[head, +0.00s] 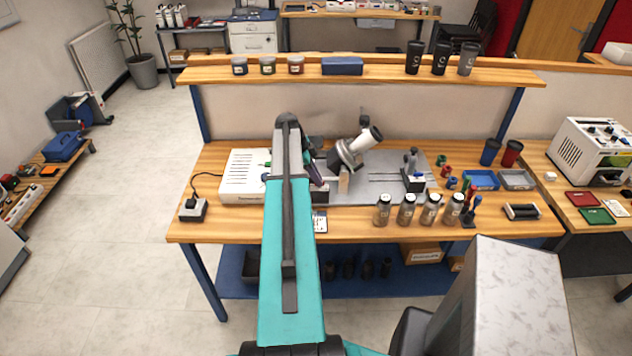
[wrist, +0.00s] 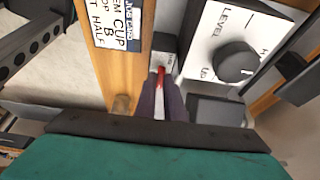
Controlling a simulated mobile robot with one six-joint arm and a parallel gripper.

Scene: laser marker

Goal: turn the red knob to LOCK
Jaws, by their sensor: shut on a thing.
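The red knob (wrist: 160,72) shows as a narrow red strip between the tips of my gripper (wrist: 162,88) in the wrist view. My gripper's fingers are shut on it and hide most of it. A small label lies just beyond the tips, too small to read, so I cannot tell which mark the knob points to. In the head view my gripper (head: 314,174) is at the bench beside the laser head, and my arm hides the knob.
Right of my fingers in the wrist view is a white panel (wrist: 215,25) marked LEVEL with a black dial (wrist: 237,62). A printed card (wrist: 118,22) lies to the left. On the bench (head: 345,226) stand a white box (head: 243,176), a tilted laser head (head: 353,150) and several bottles (head: 407,209).

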